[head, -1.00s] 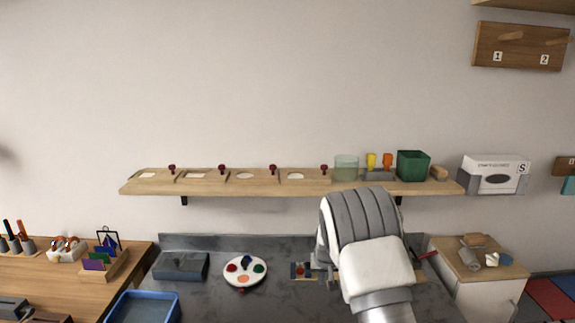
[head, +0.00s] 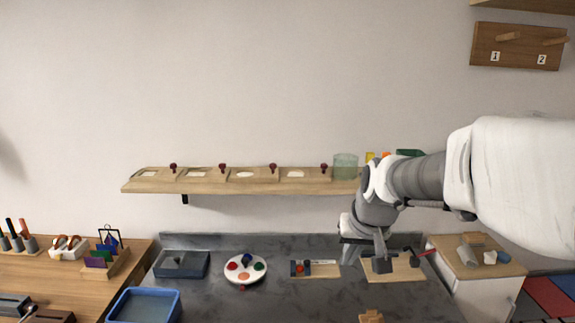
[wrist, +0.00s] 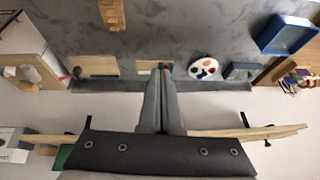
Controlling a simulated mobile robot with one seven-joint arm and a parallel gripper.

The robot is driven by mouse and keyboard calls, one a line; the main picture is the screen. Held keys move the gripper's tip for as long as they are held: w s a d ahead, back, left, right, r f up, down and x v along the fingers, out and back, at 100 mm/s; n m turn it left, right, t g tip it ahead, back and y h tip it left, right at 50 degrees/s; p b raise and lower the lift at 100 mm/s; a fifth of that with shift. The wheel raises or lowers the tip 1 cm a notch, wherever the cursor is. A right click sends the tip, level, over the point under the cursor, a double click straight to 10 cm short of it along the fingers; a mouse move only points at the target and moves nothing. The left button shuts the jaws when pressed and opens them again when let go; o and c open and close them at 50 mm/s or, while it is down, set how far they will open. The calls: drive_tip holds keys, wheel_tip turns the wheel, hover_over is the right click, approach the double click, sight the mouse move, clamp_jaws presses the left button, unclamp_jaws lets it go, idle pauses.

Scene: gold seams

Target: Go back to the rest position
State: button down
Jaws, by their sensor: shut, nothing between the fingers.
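My gripper (head: 366,262) hangs over the right part of the dark grey worktop (head: 210,300) in the head view. In the wrist view my gripper (wrist: 160,72) has its two fingers together, with nothing seen between them. My forearm reaches in from the right and hides the right part of the wall shelf (head: 230,187). The rest position itself is not marked in any view.
On the worktop are a round white palette (head: 245,268), a small board with coloured pieces (head: 315,269), a wooden board (head: 398,268), a grey box (head: 181,264) and a blue tray (head: 143,307). A wooden block (head: 371,316) lies at the front.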

drive_tip(key=s+d+r+h, duration=0.1)
drive_tip(key=s+d+r, duration=0.1)
drive_tip(key=s, duration=2)
drive_tip(key=shift+t, duration=0.3)
drive_tip(key=shift+r, duration=0.1)
